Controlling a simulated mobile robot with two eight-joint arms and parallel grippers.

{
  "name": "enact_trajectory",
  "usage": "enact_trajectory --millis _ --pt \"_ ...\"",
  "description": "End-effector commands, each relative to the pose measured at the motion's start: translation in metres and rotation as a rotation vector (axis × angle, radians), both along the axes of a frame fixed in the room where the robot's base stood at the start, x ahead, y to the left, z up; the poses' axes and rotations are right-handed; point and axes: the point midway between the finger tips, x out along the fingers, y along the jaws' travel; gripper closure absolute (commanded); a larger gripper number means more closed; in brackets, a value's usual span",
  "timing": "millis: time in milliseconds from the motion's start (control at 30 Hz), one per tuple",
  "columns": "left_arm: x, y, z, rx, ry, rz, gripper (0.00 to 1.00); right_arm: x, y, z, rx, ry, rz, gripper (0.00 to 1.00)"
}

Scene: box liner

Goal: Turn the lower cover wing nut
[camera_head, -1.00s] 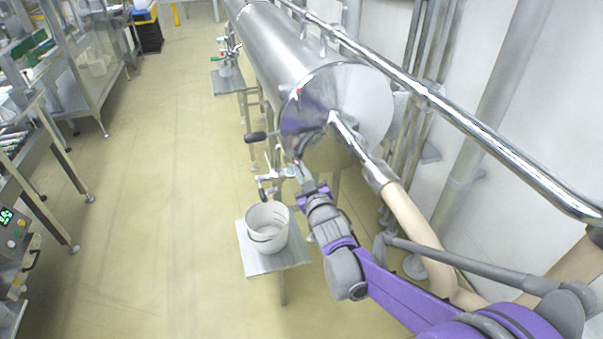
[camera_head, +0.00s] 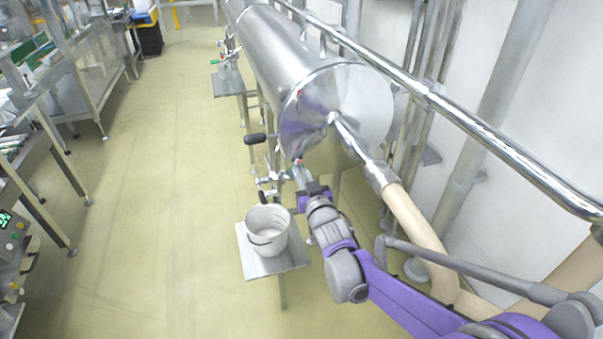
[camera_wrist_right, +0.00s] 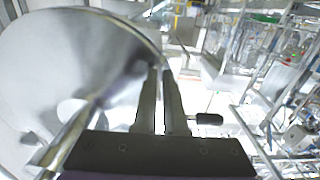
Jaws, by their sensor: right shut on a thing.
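My right gripper (camera_head: 302,178) is at the lower edge of the round end cover (camera_head: 350,100) of the steel cylinder. In the right wrist view the gripper (camera_wrist_right: 165,80) has its two fingers close together, reaching to the rim of the cover (camera_wrist_right: 45,70). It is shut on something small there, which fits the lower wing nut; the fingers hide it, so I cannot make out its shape. My left gripper is in neither view.
A beige hose (camera_head: 415,225) joins the cover's centre. A black-handled lever (camera_head: 256,139) sticks out left of the cylinder. A white bucket (camera_head: 267,238) stands on a small metal stand (camera_head: 262,266) below. A steel rail (camera_head: 470,125) runs above right.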

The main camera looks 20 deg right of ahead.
Motion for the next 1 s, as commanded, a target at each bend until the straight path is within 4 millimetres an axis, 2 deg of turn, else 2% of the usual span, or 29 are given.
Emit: enact_trajectory --millis 100,133,267,300,567,667,767,1000 --pt "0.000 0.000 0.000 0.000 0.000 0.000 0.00 0.000 0.000 0.000 0.000 0.001 0.000 1.00" --pt "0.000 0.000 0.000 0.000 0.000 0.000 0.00 0.000 0.000 0.000 0.000 0.001 0.000 0.88" --pt "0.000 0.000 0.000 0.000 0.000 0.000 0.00 0.000 0.000 0.000 -0.001 0.001 0.000 0.64" --pt "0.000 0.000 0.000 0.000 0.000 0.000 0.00 0.000 0.000 0.000 -0.001 0.001 0.000 0.61" --pt "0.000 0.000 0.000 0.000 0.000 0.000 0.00 -0.001 0.000 0.000 -0.001 0.000 0.000 0.61" --pt "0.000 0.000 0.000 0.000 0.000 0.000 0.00 -0.006 0.000 0.000 -0.001 0.000 0.000 0.61" --pt "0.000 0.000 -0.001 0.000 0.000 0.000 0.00 -0.020 -0.001 0.000 -0.001 0.000 0.000 0.61" --pt "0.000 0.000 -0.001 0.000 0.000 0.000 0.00 -0.070 -0.003 0.000 -0.001 0.000 -0.001 0.61"
